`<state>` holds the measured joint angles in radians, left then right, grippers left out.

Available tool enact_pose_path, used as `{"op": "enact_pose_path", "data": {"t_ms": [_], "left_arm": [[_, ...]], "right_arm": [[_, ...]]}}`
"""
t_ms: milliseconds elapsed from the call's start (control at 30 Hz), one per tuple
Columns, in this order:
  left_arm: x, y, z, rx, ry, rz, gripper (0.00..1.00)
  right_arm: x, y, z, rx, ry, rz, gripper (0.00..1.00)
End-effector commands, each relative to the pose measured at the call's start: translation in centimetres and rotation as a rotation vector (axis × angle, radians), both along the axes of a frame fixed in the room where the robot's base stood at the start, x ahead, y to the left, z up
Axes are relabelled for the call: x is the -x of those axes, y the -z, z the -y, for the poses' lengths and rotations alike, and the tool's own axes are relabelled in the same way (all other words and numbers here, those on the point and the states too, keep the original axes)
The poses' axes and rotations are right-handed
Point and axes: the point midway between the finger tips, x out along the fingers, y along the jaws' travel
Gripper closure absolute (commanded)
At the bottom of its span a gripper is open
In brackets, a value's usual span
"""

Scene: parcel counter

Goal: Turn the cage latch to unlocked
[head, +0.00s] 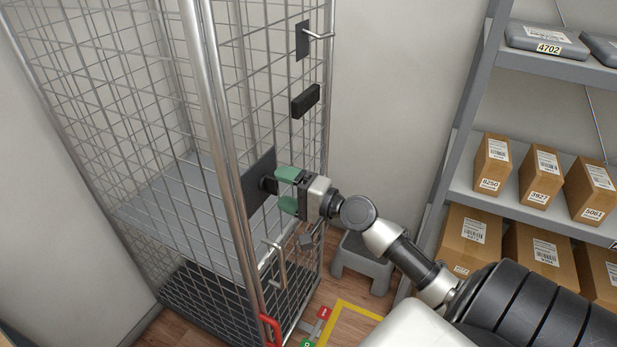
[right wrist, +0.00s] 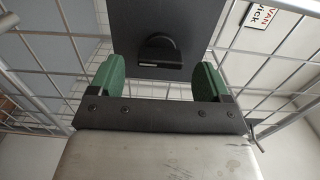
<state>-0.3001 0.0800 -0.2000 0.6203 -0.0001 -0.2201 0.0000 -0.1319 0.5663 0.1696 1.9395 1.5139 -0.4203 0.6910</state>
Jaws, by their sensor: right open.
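The wire roll cage (head: 212,90) stands at the left in the head view. A black plate (head: 257,172) is mounted on its side and carries the dark latch knob (head: 268,185). In the right wrist view the black plate (right wrist: 120,30) fills the upper middle, with the half-round latch knob (right wrist: 157,48) on it. My right gripper (head: 285,190) has green fingers, open, one above and one below the knob in the head view. In the right wrist view my right gripper (right wrist: 157,75) has the knob centred ahead between its fingers, with no clear contact. My left gripper is out of view.
A black block (head: 306,100) and a hooked plate (head: 303,41) sit higher on the cage. A metal handle (head: 278,262) hangs below the gripper. A grey step stool (head: 362,262) stands behind my right arm. Shelves with parcels (head: 540,178) are at the right.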

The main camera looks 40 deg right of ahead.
Motion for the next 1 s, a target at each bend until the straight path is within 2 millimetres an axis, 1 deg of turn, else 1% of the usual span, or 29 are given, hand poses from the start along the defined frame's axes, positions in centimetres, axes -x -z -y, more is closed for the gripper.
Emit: {"op": "enact_pose_path", "data": {"t_ms": [33,200,400,600,1000], "left_arm": [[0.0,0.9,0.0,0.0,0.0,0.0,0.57],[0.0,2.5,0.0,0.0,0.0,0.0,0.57],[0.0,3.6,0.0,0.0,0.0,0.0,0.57],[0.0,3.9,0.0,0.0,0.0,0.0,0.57],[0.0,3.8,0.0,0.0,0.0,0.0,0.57]], "right_arm": [[1.0,0.6,0.4,0.001,0.0,-0.003,0.22],[4.1,0.7,1.7,0.002,0.0,-0.004,0.22],[6.6,0.4,2.8,-0.001,0.0,-0.003,0.22],[7.6,0.1,3.1,-0.002,0.0,-0.001,0.22],[7.6,0.0,3.1,-0.002,0.0,-0.001,0.22]]}}
